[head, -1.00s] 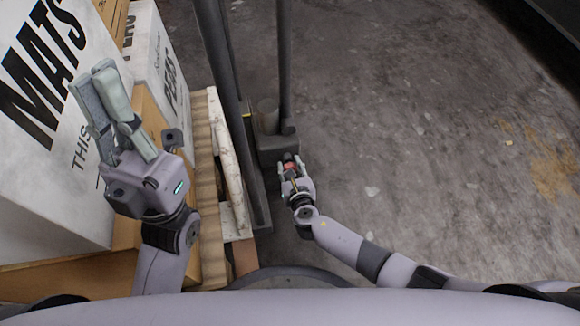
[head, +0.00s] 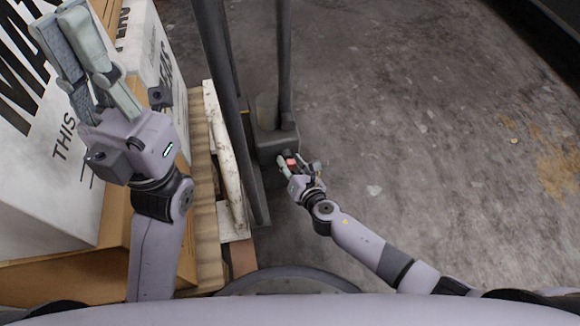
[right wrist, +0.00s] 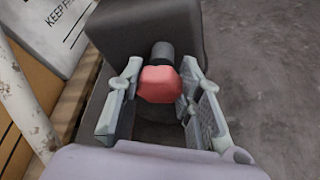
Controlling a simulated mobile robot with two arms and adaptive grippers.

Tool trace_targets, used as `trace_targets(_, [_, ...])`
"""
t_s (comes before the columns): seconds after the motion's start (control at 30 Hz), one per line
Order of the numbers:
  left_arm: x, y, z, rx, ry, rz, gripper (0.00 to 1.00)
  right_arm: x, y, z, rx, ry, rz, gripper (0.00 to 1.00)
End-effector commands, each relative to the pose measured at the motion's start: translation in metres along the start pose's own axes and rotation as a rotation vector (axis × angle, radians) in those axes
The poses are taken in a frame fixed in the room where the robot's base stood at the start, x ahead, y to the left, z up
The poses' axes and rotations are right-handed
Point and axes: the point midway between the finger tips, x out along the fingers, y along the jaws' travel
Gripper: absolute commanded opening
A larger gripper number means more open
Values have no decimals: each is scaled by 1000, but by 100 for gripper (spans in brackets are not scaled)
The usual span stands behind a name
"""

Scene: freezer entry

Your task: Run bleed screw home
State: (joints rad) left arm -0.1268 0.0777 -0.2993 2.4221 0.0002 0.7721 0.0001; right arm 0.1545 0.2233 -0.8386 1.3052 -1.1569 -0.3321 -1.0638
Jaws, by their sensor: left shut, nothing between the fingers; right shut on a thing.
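The bleed screw has a red faceted head (right wrist: 158,84) on a dark round stem (right wrist: 162,53) that enters a dark grey block (right wrist: 130,27). The red head also shows small in the head view (head: 291,162), at the near face of the block (head: 277,141). My right gripper (right wrist: 160,68) is shut on the red head, with one finger on each side of it; it also shows in the head view (head: 298,165). How far the stem is in cannot be told. My left gripper (head: 62,28) is shut and empty, raised in front of the boxes.
A white printed box (head: 60,190) and brown cartons (head: 150,250) stand on a wooden pallet (head: 228,165) at the left. Dark upright posts (head: 222,90) rise beside the block. The concrete floor (head: 430,150) to the right is open.

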Motion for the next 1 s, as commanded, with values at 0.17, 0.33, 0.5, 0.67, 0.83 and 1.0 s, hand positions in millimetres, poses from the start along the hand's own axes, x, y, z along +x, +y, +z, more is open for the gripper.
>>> trace_targets(0.17, [2,1,0,3,29,12,0,0,-2,-3,72,2,28,5])
trace_targets(0.33, [6,2,0,5,41,18,0,0,-2,-2,107,2,42,5])
trace_targets(0.5, [7,2,0,5,42,19,0,-1,-2,-2,116,3,46,5])
trace_targets(0.67, [7,2,0,5,42,19,0,-1,-2,-2,116,3,46,5])
trace_targets(0.83, [7,2,0,5,41,20,0,-1,-2,-2,116,3,45,36])
trace_targets(1.0, [7,2,0,5,41,20,0,0,-1,-1,115,2,46,47])
